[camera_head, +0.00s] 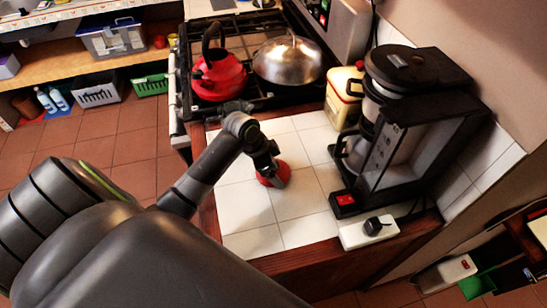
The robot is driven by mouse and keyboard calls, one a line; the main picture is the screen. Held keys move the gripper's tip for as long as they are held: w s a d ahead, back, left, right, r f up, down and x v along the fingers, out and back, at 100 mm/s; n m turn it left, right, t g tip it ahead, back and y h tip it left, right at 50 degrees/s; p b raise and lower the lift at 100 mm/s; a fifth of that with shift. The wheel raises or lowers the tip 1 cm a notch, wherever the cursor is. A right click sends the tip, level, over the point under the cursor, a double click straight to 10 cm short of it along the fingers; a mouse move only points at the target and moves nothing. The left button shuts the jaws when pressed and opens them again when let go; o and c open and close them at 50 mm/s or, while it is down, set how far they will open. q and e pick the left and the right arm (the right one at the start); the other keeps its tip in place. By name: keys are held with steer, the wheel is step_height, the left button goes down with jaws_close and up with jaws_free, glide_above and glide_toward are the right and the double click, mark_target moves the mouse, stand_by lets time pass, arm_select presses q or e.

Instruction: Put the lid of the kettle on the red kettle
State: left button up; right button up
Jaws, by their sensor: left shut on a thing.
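The red kettle (221,79) stands on the stove at the back, with its black handle arching up over the top. A small round red piece, which looks like the kettle lid (275,176), is at the white tiled counter. My left gripper (268,168) is shut on the red lid, pointing down over the counter in front of the stove. The gripper hides part of the lid, and I cannot tell whether the lid touches the tiles. The kettle is farther back and to the left of the gripper. My right gripper is not in view.
A shiny metal dome lid (287,60) sits on the stove (240,40) beside the kettle. A black coffee maker (405,130) and a cream container (343,95) stand to the right. The white tiles (252,240) in front are clear.

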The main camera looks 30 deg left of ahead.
arm_select(q)
steer(key=shift+f, duration=0.15)
steer(key=shift+f, duration=0.2)
steer(key=o, duration=0.8)
